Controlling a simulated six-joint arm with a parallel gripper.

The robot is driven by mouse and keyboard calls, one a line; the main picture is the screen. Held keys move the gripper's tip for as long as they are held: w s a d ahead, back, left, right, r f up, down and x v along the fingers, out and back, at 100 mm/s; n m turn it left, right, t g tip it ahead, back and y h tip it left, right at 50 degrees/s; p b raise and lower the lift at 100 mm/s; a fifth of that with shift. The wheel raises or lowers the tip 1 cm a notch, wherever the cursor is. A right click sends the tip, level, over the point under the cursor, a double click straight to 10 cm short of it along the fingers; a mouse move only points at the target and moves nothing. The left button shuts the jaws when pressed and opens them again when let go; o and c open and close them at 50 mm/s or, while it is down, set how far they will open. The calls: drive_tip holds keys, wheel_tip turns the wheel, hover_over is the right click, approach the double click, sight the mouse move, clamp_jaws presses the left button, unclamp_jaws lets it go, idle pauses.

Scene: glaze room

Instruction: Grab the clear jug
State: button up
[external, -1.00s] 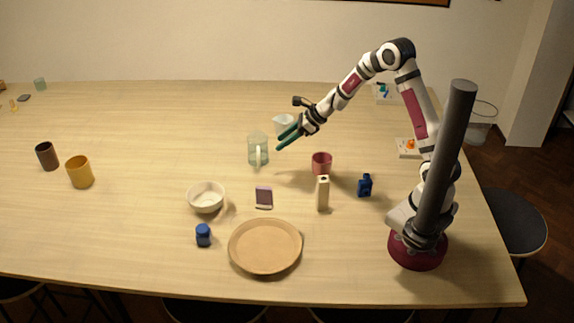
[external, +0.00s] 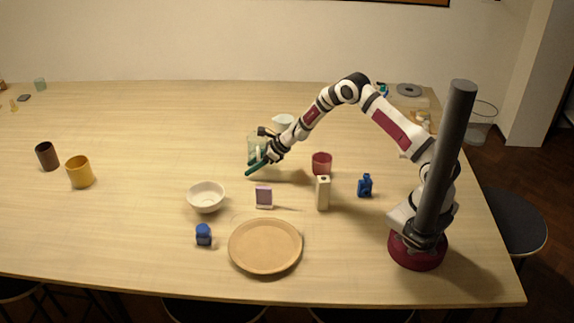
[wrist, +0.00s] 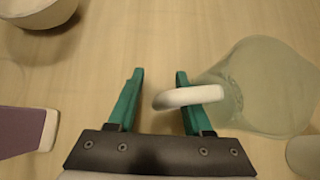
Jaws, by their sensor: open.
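The clear jug (external: 254,142) is pale greenish glass with a white handle and stands upright on the table, partly hidden by my gripper (external: 257,168) in the external view. In the wrist view the jug (wrist: 268,88) is right of my gripper (wrist: 160,72). Its white handle (wrist: 188,97) points left, crosses in front of the right finger and ends in the gap between the fingers. My green fingers are apart with nothing clamped. Whether the right finger touches the handle or jug I cannot tell.
A small white vessel (external: 283,122) is behind the jug.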

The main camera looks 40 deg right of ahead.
clamp_jaws()
idle(1.4)
